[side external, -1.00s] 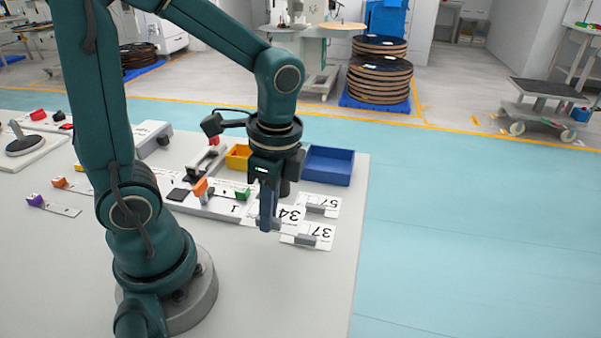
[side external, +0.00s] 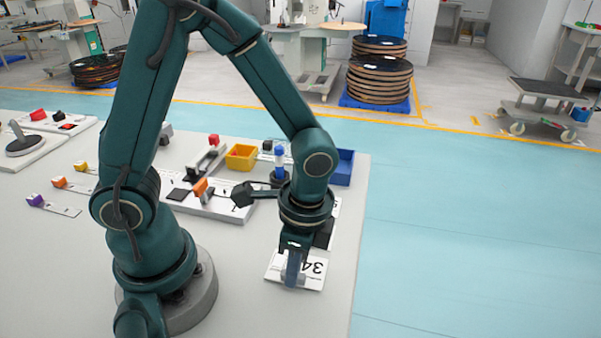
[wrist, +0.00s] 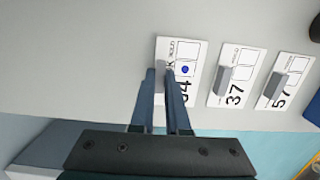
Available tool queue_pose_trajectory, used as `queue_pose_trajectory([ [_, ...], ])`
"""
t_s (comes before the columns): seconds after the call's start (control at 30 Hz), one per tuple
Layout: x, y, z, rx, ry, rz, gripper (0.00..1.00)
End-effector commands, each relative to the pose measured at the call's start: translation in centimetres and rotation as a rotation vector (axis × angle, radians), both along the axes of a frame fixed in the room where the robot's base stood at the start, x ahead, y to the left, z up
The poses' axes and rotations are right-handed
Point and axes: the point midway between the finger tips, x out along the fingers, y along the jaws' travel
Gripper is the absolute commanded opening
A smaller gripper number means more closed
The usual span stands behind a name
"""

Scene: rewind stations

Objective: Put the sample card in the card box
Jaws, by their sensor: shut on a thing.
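The sample card marked 34 (side external: 312,268) is white, with a grey tab, and lies flat at or just above the table near its front right. It also shows in the wrist view (wrist: 186,55), with a blue dot on it. My gripper (side external: 292,281) is shut on the card's tab from above; its fingers (wrist: 161,78) cover part of the card. Whether the card touches the table is unclear. An open blue box (side external: 344,167) stands at the table's back right, partly behind my arm. A small yellow box (side external: 241,157) stands left of it. Neither box has a readable label.
Cards marked 37 (wrist: 237,75) and 57 (wrist: 285,80) lie beside it, mostly hidden by my arm in the side view. A blue-capped thing (side external: 280,157) stands near the yellow box. A white station board (side external: 228,205) lies left. The front of the table is clear.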

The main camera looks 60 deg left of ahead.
Motion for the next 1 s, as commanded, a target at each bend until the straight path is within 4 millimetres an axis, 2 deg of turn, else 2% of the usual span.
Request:
queue_pose_trajectory([
  [0.27,0.0,0.0,-0.5,0.001,0.002,-0.001,0.00],
  [0.3,0.0,0.0,-0.4,0.001,0.001,-0.001,0.29],
  [0.33,0.0,0.0,-0.4,0.001,0.001,-0.001,0.40],
  [0.37,0.0,0.0,-0.4,0.001,0.001,-0.001,0.43],
  [0.7,0.1,0.0,-0.1,-0.001,-0.002,-0.001,0.43],
  [1.0,0.5,-0.3,3.3,-0.001,-0.006,-0.002,0.43],
])
